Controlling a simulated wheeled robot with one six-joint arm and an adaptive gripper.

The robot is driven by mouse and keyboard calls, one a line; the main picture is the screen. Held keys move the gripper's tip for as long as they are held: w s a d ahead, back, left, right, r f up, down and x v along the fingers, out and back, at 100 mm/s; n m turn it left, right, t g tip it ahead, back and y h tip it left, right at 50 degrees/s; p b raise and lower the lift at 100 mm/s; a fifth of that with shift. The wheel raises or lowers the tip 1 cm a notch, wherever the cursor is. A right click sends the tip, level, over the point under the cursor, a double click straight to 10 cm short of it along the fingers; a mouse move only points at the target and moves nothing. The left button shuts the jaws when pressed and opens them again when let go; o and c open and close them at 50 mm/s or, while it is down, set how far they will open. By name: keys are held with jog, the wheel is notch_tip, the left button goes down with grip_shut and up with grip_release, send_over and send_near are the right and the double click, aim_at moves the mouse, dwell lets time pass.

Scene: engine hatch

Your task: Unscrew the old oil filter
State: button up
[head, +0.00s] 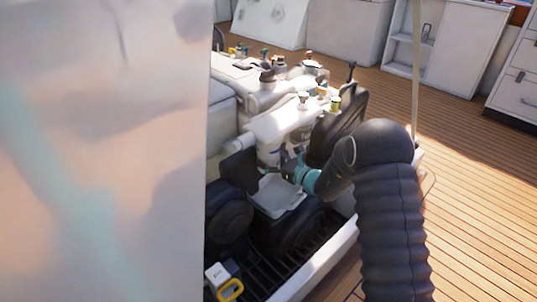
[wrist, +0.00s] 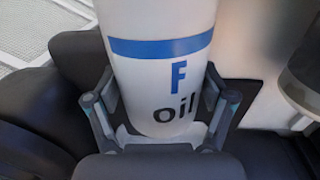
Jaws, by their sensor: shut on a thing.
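The oil filter is a white cylinder (wrist: 150,75) with a blue band and the letters "F" and "oil" in the wrist view. My gripper (wrist: 160,112) has its fingers on both sides of the filter's lower part and is shut on it. In the head view my gripper (head: 290,172) reaches into the engine hatch from the right, at the side of the white engine. The filter is hard to make out there, mostly hidden by my gripper and nearby parts.
The white engine (head: 285,122) carries several coloured caps and a black lever on top. A grey tray (head: 277,196) lies below my gripper. A yellow-handled item (head: 230,290) is at the hatch's front. A large pale panel (head: 100,150) blocks the left. Wooden deck (head: 470,180) is clear at right.

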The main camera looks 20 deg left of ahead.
jog(key=shift+s+a, duration=0.25)
jog(key=shift+m+t, duration=0.3)
jog(key=shift+t, duration=0.1)
jog(key=shift+m+t+h, duration=1)
jog(key=shift+t, duration=0.3)
jog(key=o, duration=1.5)
jog(key=shift+s+a, duration=0.1)
jog(key=shift+a, duration=0.05)
jog(key=shift+o, duration=0.2)
jog(key=shift+w+d, duration=0.2)
jog(key=shift+d, duration=0.1)
jog(key=shift+w+d+n+g+y, duration=0.1)
jog(key=shift+d+n+g+y, duration=0.05)
jog(key=shift+n+g+y, duration=0.95)
jog(key=shift+n+g, duration=0.3)
jog(key=shift+g, duration=0.5)
